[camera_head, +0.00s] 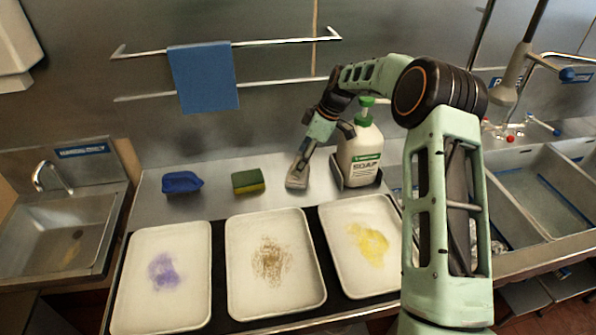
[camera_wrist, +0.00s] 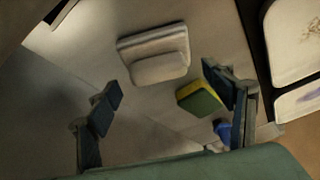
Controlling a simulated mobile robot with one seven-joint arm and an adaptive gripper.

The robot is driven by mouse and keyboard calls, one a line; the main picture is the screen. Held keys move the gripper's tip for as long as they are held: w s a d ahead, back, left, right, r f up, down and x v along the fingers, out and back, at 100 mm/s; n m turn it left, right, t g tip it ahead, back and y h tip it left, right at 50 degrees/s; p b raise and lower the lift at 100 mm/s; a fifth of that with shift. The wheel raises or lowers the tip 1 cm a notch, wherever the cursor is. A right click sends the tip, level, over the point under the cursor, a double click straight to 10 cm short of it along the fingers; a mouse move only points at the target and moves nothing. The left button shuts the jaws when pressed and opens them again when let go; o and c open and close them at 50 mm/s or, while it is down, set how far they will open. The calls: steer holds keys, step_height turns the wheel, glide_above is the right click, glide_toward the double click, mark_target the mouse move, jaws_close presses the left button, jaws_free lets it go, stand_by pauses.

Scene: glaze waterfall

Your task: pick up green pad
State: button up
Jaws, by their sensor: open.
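The green pad (camera_head: 248,181) is a small block with a dark green top and a yellow lower layer. It lies flat on the steel counter, behind the middle tray. In the wrist view the green pad (camera_wrist: 200,100) shows right of centre, close to the right finger. My gripper (camera_head: 322,148) is open and empty. It hangs above the counter to the right of the pad, near a grey-white block and the soap bottle.
The grey-white block (camera_head: 297,177) lies right of the pad, and a blue object (camera_head: 182,182) lies left. A soap bottle (camera_head: 361,152) stands in a dark holder close by. Trays with purple, brown and yellow stains line the front. A blue cloth (camera_head: 203,78) hangs on a rail behind.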

steer(key=shift+x, duration=1.4)
steer(key=shift+w, duration=0.1)
steer(key=shift+c, duration=0.7)
steer(key=c, duration=1.3)
steer(key=shift+o, duration=0.2)
steer(key=shift+r, duration=0.1)
steer(key=shift+r, duration=0.55)
steer(key=s+d+r+b, duration=0.2)
steer(key=s+r+b, duration=0.2)
steer(key=s+r, duration=0.8)
steer(key=shift+s+d, duration=0.4)
steer(key=shift+s, duration=0.5)
